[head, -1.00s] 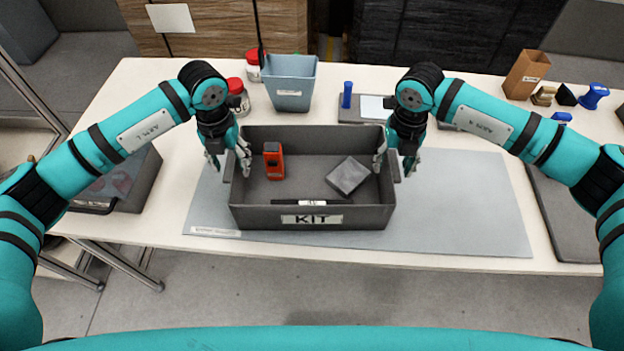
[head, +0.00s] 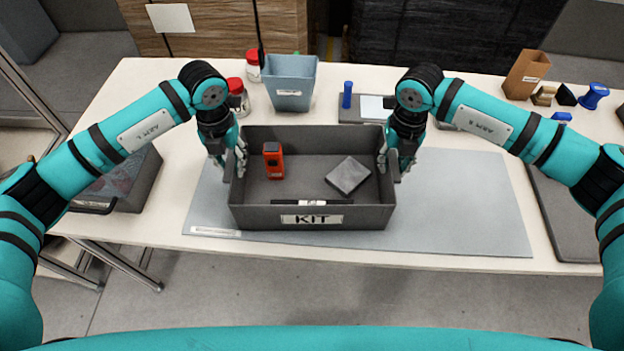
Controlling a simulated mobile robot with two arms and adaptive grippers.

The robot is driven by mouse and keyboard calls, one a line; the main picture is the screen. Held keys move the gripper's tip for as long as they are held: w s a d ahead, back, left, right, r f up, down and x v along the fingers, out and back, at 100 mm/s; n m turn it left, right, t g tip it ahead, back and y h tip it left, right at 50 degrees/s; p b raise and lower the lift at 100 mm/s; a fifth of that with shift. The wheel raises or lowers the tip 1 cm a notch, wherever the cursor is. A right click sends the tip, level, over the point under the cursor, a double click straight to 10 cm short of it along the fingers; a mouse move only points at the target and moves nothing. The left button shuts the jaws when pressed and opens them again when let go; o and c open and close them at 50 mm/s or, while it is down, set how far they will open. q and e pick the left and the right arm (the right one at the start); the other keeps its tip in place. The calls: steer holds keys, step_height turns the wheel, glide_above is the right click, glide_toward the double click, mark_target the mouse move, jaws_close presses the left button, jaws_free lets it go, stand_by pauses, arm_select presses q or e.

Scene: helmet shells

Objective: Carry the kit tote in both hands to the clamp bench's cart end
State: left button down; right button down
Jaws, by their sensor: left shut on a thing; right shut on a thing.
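The kit tote (head: 260,216) is a dark grey open box with a KIT label on its front wall. It sits on the grey-blue mat on the bench. My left gripper (head: 232,165) is shut on the tote's left side. My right gripper (head: 392,165) is shut on its right side. The fingers partly hide both side walls. I cannot tell which end of the bench is the cart end.
The grey-blue mat (head: 460,205) is clear right of the tote. Behind the tote stand a blue-grey bin (head: 290,85), red-lidded jars (head: 238,97) and a blue cylinder (head: 347,94). A grey crate (head: 140,185) is at the left. A brown box (head: 525,74) and blue stamp-like item (head: 593,96) are at back right.

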arm_select(q)
steer(key=shift+w+a+r, duration=0.1)
steer(key=shift+w+r, duration=0.05)
steer(key=shift+r, duration=0.1)
arm_select(e)
steer(key=shift+w+d+r, duration=0.1)
steer(key=shift+w+r, duration=0.05)
steer(key=shift+r, duration=0.1)
